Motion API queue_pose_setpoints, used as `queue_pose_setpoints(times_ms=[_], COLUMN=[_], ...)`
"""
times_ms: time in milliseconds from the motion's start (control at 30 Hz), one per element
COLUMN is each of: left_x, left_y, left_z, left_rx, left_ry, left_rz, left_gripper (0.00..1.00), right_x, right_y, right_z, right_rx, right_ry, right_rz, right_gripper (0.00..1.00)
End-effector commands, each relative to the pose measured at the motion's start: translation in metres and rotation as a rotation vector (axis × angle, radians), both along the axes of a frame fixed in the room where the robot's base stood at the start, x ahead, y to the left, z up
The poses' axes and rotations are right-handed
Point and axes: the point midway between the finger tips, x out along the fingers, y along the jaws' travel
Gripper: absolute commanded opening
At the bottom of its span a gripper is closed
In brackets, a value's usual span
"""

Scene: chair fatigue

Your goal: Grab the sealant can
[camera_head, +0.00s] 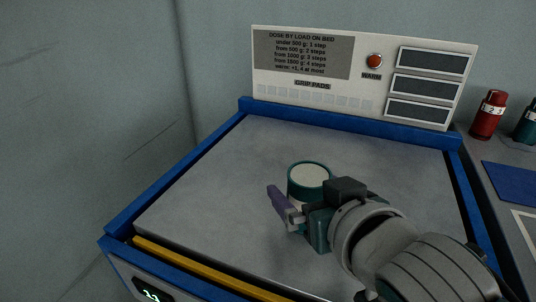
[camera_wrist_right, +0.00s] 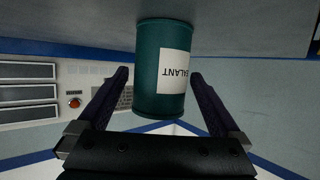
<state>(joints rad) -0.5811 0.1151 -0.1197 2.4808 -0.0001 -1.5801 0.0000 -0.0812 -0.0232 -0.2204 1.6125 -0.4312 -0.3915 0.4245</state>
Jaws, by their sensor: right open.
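The sealant can (camera_head: 309,175) is a dark green cylinder with a pale top, standing upright on the grey bed. In the right wrist view the sealant can (camera_wrist_right: 150,60) appears upside down, with its white "SEALANT" label partly showing. My right gripper (camera_head: 296,199) is open at the near side of the can. In the wrist view its two purple fingers (camera_wrist_right: 160,76) lie on either side of the can, with the fingertips close to its sides. I cannot tell if they touch it. In the head view the far finger is hidden. My left gripper is not in view.
A blue rim (camera_head: 180,180) borders the bed (camera_head: 215,190), with a yellow strip (camera_head: 205,268) at the front. A panel (camera_head: 300,65) with a dose chart and an orange button (camera_head: 375,61) stands behind. Red (camera_head: 489,115) and teal (camera_head: 526,125) bottles stand right. The bed's left side is clear.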

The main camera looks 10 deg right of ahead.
Motion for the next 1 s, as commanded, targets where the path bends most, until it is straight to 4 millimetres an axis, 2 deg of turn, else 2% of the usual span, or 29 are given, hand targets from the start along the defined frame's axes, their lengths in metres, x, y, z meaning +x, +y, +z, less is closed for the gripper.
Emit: queue_pose_setpoints(times_ms=[133,1000], left_x=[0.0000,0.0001], left_y=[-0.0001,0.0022], left_z=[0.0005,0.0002], left_rx=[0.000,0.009], left_ry=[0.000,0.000], left_rz=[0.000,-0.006], left_gripper=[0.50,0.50], right_x=[-0.0003,-0.0006], right_y=[0.0002,0.0002], right_z=[0.0003,0.0005], right_rx=[0.001,0.000], right_ry=[0.000,0.000], right_rz=[0.000,0.000], right_gripper=[1.00,0.02])
